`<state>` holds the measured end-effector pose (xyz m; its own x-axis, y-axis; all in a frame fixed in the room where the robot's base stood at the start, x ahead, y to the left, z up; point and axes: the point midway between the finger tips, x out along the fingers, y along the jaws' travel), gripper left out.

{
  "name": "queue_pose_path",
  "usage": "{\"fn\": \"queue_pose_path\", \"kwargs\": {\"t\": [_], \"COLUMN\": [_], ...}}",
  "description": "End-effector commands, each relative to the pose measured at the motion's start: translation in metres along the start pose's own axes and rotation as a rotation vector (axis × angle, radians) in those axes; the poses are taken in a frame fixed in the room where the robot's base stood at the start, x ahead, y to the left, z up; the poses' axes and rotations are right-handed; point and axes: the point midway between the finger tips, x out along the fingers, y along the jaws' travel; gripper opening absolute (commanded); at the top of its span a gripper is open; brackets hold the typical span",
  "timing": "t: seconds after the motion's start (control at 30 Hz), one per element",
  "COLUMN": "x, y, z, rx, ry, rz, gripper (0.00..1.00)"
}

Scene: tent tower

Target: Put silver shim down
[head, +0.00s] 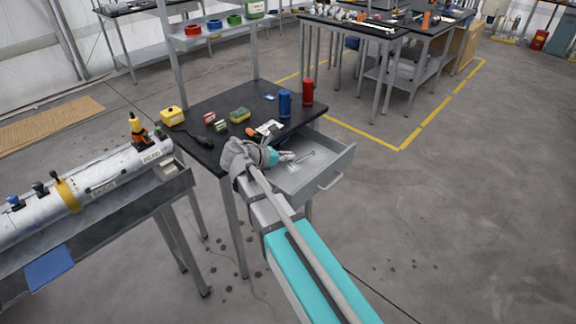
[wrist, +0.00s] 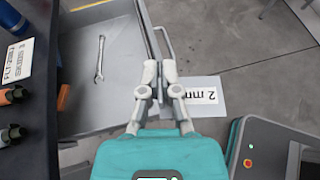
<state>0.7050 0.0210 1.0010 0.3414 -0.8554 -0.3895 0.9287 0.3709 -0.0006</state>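The silver shim (wrist: 205,92) is a thin pale grey plate marked "2 mm". In the wrist view it sticks out to the right from behind my fingers. My gripper (wrist: 160,72) has its fingers nearly together and appears shut on the shim; the gripped edge is hidden by the fingers. In the head view my gripper (head: 289,157) is over the open grey drawer (head: 342,168) of the black-topped table. A wrench (wrist: 100,58) lies on the drawer floor, left of my fingers.
The black tabletop (head: 205,108) holds a blue can (head: 285,103), a red can (head: 307,92), a yellow box (head: 172,116) and other small items. A bench with a long silver cylinder (head: 100,183) stands at left. The floor to the right is clear.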

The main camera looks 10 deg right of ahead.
Motion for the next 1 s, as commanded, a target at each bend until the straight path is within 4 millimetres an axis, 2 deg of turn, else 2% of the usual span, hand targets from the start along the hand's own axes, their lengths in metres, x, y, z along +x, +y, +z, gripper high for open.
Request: {"fn": "queue_pose_path", "kwargs": {"t": [0.03,0.27,0.77,1.0], "x": [0.004,0.006,0.004,0.017], "y": [0.0,0.013,0.018,0.035], "z": [-0.012,-0.029,-0.03,-0.036], "rx": [-0.017,-0.08,-0.096,-0.095], "ry": [0.0,-0.008,-0.011,-0.011], "rz": [0.039,0.19,0.228,0.227], "gripper": [0.0,0.0,0.0,0.0]}}
